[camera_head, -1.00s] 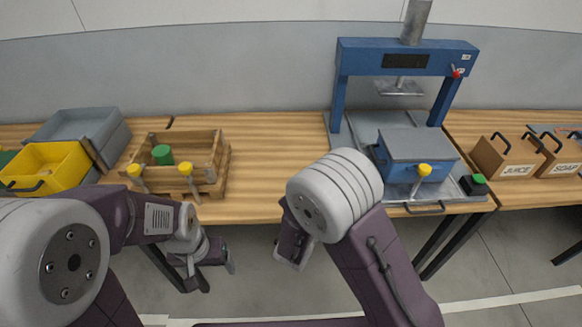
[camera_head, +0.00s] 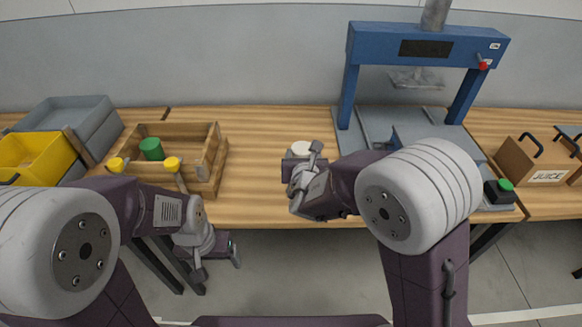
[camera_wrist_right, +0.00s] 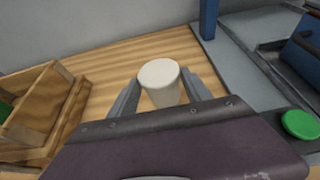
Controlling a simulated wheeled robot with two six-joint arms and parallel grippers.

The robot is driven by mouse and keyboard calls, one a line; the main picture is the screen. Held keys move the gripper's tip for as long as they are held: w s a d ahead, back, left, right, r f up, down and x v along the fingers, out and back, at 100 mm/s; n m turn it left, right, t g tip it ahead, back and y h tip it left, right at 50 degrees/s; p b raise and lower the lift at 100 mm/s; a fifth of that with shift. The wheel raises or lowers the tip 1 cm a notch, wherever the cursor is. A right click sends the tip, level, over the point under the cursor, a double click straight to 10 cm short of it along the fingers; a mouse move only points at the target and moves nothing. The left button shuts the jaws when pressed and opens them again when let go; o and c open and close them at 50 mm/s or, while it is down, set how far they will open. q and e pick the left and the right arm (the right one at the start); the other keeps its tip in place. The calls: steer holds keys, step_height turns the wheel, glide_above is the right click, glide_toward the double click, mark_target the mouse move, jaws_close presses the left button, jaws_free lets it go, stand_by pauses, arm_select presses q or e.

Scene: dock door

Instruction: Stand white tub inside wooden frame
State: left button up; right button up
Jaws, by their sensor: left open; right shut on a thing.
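The white tub (camera_wrist_right: 160,80) is upright between the two fingers of my right gripper (camera_wrist_right: 163,98), which is shut on it. In the head view only the top of the tub (camera_head: 301,149) shows behind the right gripper (camera_head: 304,170), over the middle of the table. I cannot tell whether it touches the table. The wooden frame (camera_head: 214,152) stands to the left, with a green object (camera_head: 151,148) inside it. It also shows at the left of the right wrist view (camera_wrist_right: 50,108). My left gripper (camera_head: 218,264) is open and empty, below the table's front edge.
Two yellow-topped posts (camera_head: 172,163) stand at the frame's front. Yellow (camera_head: 35,155) and grey (camera_head: 75,108) bins are at far left.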

steer(key=a+f, duration=0.1)
steer(key=f, duration=0.1)
steer(key=w+a+f, duration=0.1)
steer(key=f, duration=0.1)
steer(key=w+a+f, duration=0.1)
steer(key=f, duration=0.1)
steer(key=shift+w+a+f+b, duration=0.1)
steer(key=shift+f+b, duration=0.05)
steer(key=shift+b, duration=0.25)
steer(key=o, duration=1.5)
steer(key=shift+f, duration=0.1)
